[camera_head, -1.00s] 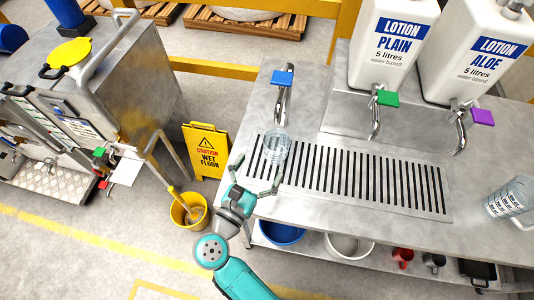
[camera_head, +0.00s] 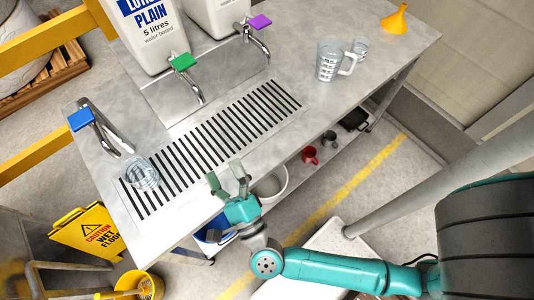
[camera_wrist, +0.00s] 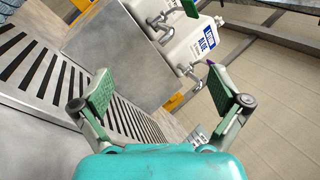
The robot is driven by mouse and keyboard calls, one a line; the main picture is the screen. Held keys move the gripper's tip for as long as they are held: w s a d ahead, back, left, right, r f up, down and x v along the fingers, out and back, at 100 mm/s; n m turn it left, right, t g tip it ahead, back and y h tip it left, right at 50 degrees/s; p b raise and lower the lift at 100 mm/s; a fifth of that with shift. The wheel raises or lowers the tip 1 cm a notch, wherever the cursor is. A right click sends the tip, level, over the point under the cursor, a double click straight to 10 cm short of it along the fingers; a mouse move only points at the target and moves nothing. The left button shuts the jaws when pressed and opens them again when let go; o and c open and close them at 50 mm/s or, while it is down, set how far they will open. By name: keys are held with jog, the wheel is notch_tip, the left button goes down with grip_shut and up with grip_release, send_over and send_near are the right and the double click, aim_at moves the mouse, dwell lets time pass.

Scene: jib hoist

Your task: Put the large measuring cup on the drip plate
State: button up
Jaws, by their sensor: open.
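The large measuring cup (camera_head: 327,62), clear with dark markings and a handle, stands upright on the steel bench right of the drip plate. The drip plate (camera_head: 215,133) is a slotted strip let into the bench top. A clear cup (camera_head: 142,174) stands on its left end. My gripper (camera_head: 226,173) is open and empty at the bench's front edge, near the plate's middle and well short of the large cup. In the wrist view my gripper (camera_wrist: 162,92) has its fingers spread, with the slotted plate (camera_wrist: 60,85) behind the left one.
A smaller clear cup (camera_head: 361,46) stands just right of the large one. An orange funnel (camera_head: 396,18) is at the far right end. Lotion dispensers with a green tap (camera_head: 184,62) and purple tap (camera_head: 260,22), and a blue-handled tap (camera_head: 82,119), overhang the bench.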

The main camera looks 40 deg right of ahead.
jog(key=s+d+f+n+g+y, duration=0.2)
jog(key=s+d+n+g, duration=0.1)
jog(key=s+n, duration=0.8)
jog(key=s+d+f+n+g+y, duration=0.2)
jog(key=s+d+n+g, duration=0.2)
jog(key=s+n, duration=0.8)
jog(key=d+n, duration=0.1)
jog(key=n, duration=0.3)
jog(key=shift+f+g+y, duration=0.3)
jog(key=shift+f+y, duration=0.1)
